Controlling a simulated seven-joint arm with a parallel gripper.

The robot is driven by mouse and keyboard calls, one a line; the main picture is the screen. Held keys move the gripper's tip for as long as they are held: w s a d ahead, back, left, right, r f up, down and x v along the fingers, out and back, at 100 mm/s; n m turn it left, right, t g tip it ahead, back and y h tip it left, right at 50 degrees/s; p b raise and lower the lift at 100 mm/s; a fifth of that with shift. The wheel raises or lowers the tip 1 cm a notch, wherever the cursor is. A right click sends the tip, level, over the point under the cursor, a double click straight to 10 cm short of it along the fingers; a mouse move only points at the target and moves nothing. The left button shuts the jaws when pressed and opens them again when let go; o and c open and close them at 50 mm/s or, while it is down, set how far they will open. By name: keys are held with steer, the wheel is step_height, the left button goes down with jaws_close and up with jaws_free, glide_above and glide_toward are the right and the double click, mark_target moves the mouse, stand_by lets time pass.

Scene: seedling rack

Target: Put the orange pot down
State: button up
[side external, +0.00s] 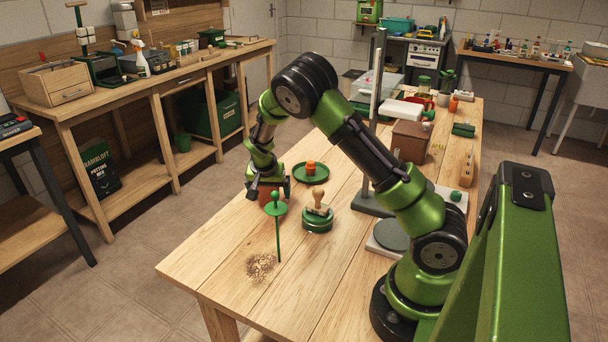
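My gripper (269,192) points down at the near left part of the wooden table, with a finger on each side of a reddish-orange pot (266,196). The pot is partly hidden by the fingers and by a green disc on a thin rod in front of it. I cannot tell whether the fingers touch the pot, or whether its base rests on the table. A small bright orange object (310,168) stands on a round green saucer (324,177), behind and right of my gripper.
The green rod with its disc (276,209) stands close in front of my gripper. A wooden-handled stamp (319,203) on a green round base is just right. Spilled soil (261,267) lies near the front. A metal post (376,110) rises right of the saucer. The front tabletop is mostly clear.

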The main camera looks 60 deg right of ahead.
steer(key=v, duration=1.2)
steer(key=s+a+r+n+t+y, duration=0.2)
steer(key=s+a+r, duration=0.4)
steer(key=s+a, duration=0.3)
steer(key=s+a+r+n+t+y, duration=0.3)
steer(key=s+a+r+n, duration=0.3)
steer(key=s+a, duration=0.3)
steer(key=shift+s+a+r+n+y, duration=0.2)
steer(key=shift+s+n+y, duration=0.3)
steer(key=shift+s+n, duration=0.25)
